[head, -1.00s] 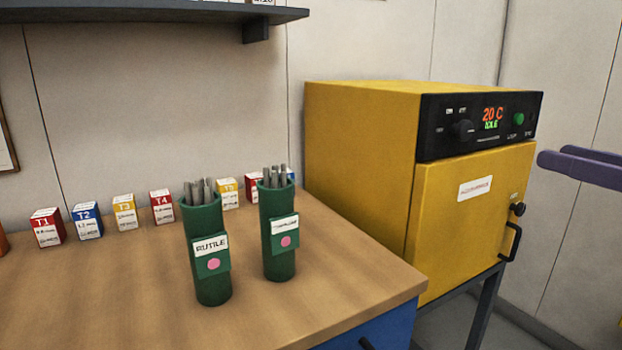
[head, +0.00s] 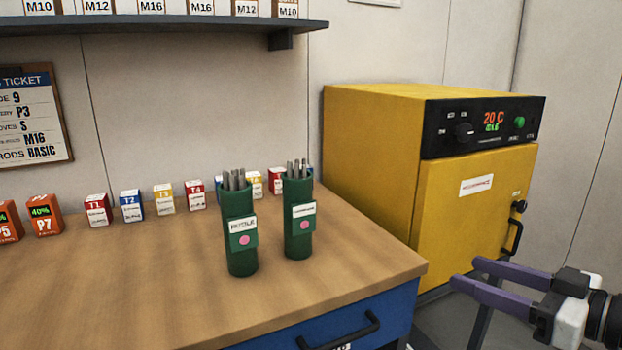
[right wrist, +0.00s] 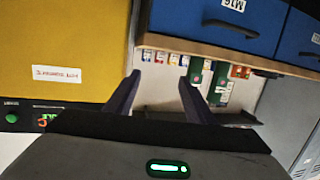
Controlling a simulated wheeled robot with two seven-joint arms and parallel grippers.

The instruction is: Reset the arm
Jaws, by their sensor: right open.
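My right gripper (head: 465,274) is at the lower right of the head view, in front of the yellow oven's lower part. Its two purple fingers are apart, with nothing between them. In the right wrist view the open fingers (right wrist: 157,92) point toward the bench, with the oven on the left. My left gripper is in neither current view.
The yellow oven (head: 375,180) has its door shut and reads 20 C. Two green rod tubes (head: 239,255) (head: 298,240) stand on the wooden bench (head: 150,290). Small boxes line the wall. A shelf (head: 150,26) hangs above; a ticket board (head: 35,118) is at left.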

